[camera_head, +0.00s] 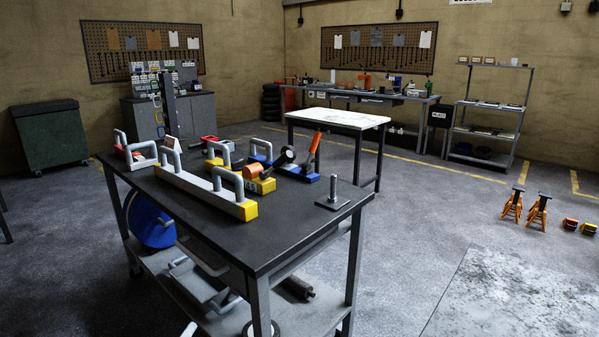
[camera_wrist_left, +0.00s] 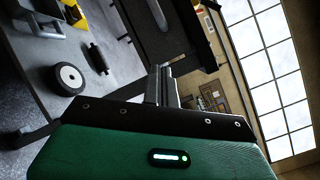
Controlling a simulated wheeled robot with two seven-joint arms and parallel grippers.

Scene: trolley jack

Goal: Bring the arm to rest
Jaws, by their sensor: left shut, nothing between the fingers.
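My left gripper (camera_wrist_left: 160,72) shows in the left wrist view. Its two grey fingers are together with nothing between them, beyond a dark plate and a green housing with a lit indicator. A lower shelf (camera_wrist_left: 25,60) with a white-hubbed wheel (camera_wrist_left: 68,78) and a dark cylinder (camera_wrist_left: 97,58) lies to the left of the fingers, apart from them. In the head view I cannot clearly make out the left gripper; a small grey piece at the bottom edge may be part of it. My right gripper is in neither view.
The black-topped workbench (camera_head: 290,222) stands close in front, with handled bars, a yellow-ended beam (camera_head: 205,192) and an upright bolt on a plate (camera_head: 333,195). Its lower shelf holds a blue round part (camera_head: 150,222). A white-topped table (camera_head: 338,118) stands behind. Floor at right is open, with orange jack stands (camera_head: 538,210).

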